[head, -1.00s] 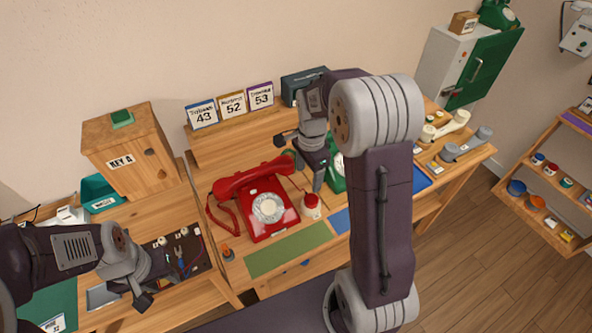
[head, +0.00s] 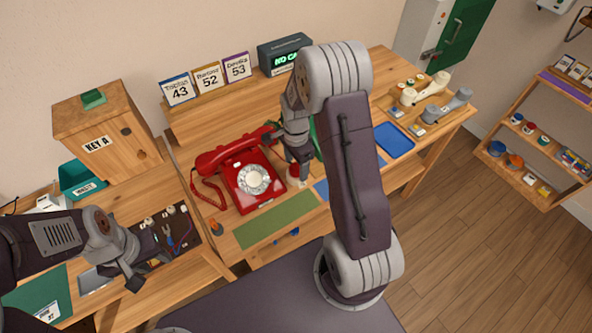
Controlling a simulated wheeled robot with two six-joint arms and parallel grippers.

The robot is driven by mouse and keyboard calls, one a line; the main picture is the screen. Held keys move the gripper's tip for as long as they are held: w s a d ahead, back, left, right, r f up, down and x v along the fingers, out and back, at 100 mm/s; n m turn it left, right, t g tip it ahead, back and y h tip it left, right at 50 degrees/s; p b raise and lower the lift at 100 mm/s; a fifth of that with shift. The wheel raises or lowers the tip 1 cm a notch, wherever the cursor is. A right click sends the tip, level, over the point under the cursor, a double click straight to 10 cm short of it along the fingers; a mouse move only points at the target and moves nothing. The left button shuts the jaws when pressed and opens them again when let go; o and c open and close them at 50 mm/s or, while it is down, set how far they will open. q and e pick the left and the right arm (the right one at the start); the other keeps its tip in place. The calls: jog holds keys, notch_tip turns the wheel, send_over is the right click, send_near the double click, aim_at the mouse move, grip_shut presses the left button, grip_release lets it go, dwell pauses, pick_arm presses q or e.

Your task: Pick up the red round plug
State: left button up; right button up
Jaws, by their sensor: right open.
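The red round plug (head: 294,171) stands on the bench just right of the red dial phone (head: 252,181). It has a red top and a pale base, and part of it is hidden behind my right gripper. My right gripper (head: 302,174) points down at the plug with its jaws open. Whether its fingers touch the plug or stand around it cannot be told. My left gripper (head: 140,272) is over the lower left bench, away from the plug, and its jaw opening is unclear.
A green mat (head: 275,220) lies in front of the phone. A wooden key box (head: 105,130) stands at the left. A blue tray (head: 395,140) and loose handsets (head: 427,88) are on the right of the bench. My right arm covers the bench's middle.

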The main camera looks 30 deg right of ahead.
jog(key=shift+f, duration=0.15)
jog(key=c, duration=1.3)
